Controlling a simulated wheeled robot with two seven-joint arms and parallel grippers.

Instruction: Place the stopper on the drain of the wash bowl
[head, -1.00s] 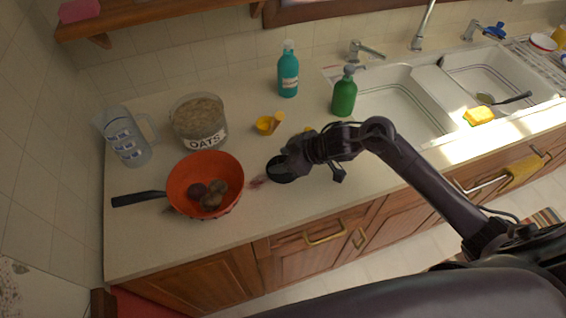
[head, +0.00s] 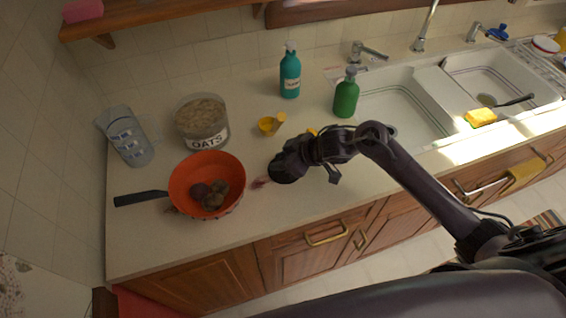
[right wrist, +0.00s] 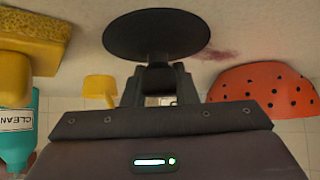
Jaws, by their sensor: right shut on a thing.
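The stopper is a flat black disc (right wrist: 157,35) with a short knob, held by that knob in my right gripper (right wrist: 160,82). In the head view the right gripper (head: 300,157) is over the counter, right of the red pan, and the dark stopper (head: 284,170) is at its tip. The sink has two white basins at the right: a near-left basin (head: 395,112) and a far-right basin (head: 465,82). A round drain (head: 487,99) shows in the far-right basin. My left gripper is not in view.
Yellow scoop (head: 266,124), teal bottle (head: 290,75) and green bottle (head: 346,97) stand behind the arm. A yellow sponge (head: 480,117) lies by the sink.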

